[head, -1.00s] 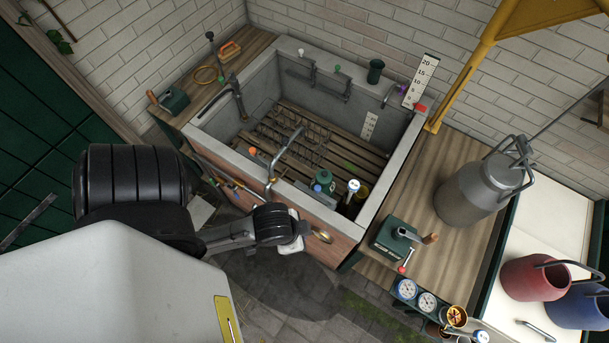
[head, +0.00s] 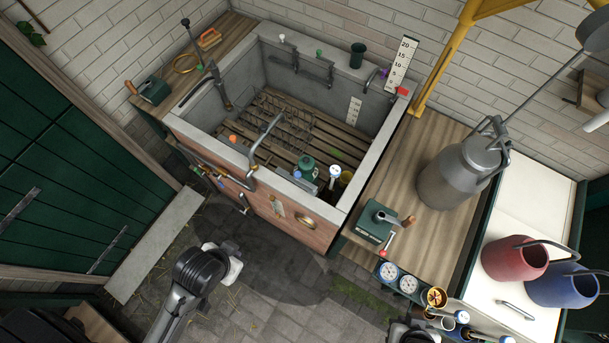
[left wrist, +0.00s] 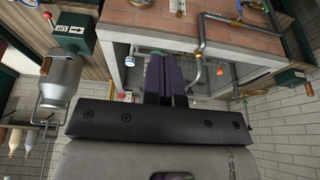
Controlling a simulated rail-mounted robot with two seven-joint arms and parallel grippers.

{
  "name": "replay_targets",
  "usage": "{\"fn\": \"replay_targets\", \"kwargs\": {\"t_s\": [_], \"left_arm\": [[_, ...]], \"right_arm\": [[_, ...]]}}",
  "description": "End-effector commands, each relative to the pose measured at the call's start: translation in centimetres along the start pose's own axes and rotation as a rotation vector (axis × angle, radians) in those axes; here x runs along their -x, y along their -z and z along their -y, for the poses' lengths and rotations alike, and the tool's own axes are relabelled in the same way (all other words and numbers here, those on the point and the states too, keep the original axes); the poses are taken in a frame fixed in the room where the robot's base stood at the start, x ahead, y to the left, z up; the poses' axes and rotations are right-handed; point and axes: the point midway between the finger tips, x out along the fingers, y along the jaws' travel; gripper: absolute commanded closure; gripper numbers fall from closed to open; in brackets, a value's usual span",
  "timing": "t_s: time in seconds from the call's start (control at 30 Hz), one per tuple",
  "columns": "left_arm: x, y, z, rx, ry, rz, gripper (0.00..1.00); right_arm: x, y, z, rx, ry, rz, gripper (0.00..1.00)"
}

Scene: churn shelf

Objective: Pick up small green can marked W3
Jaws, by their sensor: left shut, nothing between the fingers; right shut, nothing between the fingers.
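A small dark green can (head: 357,55) stands upright on the back rim of the stone basin (head: 200,143). A rounded green container (head: 307,167) is inside the basin near its front. I cannot read a W3 mark on either. My right gripper is at the bottom edge of the head view, small and partly cut off, away from both green things.
A grey milk can (head: 450,180) stands on the wooden counter right of the basin. A green crank box (head: 376,222) sits at that counter's front. Red (head: 515,258) and blue (head: 563,285) jugs stand further right. Pipes cross the basin front. The paved floor before it has free room.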

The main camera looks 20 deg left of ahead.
Motion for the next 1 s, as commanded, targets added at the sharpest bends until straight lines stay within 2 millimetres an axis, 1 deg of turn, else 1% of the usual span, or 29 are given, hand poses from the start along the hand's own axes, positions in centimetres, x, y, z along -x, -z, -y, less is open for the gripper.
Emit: {"fn": "replay_targets", "kwargs": {"t_s": [0.37,1.0], "left_arm": [[0.03,0.06,0.54,-0.012,0.014,-0.002,1.0],[0.04,0.12,0.1,0.001,0.002,-0.003,0.39]], "right_arm": [[-0.03,-0.08,0.29,-0.006,0.007,0.002,1.0],[-0.04,-0.06,-0.05,0.004,-0.001,0.002,1.0]]}}
